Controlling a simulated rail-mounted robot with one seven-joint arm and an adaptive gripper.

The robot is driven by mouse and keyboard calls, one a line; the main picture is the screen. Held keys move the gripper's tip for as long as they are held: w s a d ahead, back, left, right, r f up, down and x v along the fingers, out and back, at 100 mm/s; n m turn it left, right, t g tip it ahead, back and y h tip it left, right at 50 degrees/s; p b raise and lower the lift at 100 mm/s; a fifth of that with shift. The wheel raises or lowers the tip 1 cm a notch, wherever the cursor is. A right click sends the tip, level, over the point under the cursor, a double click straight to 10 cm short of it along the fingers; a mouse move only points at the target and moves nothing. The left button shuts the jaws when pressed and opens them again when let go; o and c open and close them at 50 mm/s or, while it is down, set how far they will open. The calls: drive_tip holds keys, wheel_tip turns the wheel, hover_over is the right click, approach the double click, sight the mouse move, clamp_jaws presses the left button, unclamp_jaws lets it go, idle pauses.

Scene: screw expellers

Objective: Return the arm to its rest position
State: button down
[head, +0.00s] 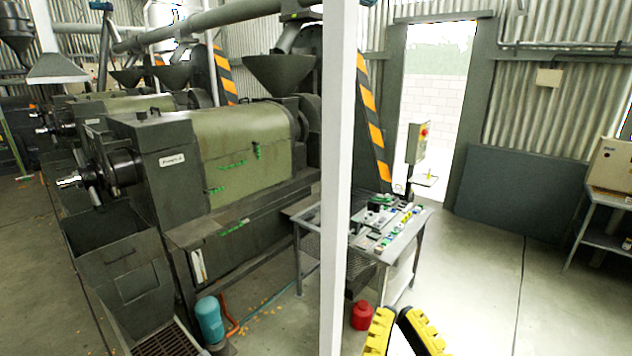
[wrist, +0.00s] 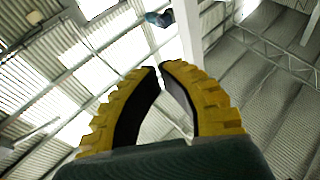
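My gripper (head: 396,311) shows at the bottom edge of the head view, right of the white post. Its two yellow fingers with black inner pads point up and lean together, their tips nearly meeting. In the wrist view my gripper (wrist: 160,67) has its fingertips almost together, with nothing visible between them. The wrist view looks up at the roof. The rest of the arm is out of the head view.
A white post (head: 340,180) stands just left of my gripper. Beyond are a cluttered metal table (head: 423,222), a red container (head: 362,315) and green-grey expellers (head: 240,140). Open floor (head: 480,290) lies to the right, before a dark panel (head: 518,198) and a side table (head: 612,200).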

drive_tip(key=s+a+r+p, duration=0.1)
drive_tip(key=r+p, duration=0.7)
drive_tip(key=r, duration=0.1)
drive_tip(key=s+r+t+p, duration=0.1)
drive_tip(key=s+r+p, duration=0.1)
drive_tip(key=r+p, duration=0.6)
wheel_tip(320, 180, up, 3)
drive_tip(key=shift+s+a+f, duration=0.2)
drive_tip(key=shift+a, duration=0.15)
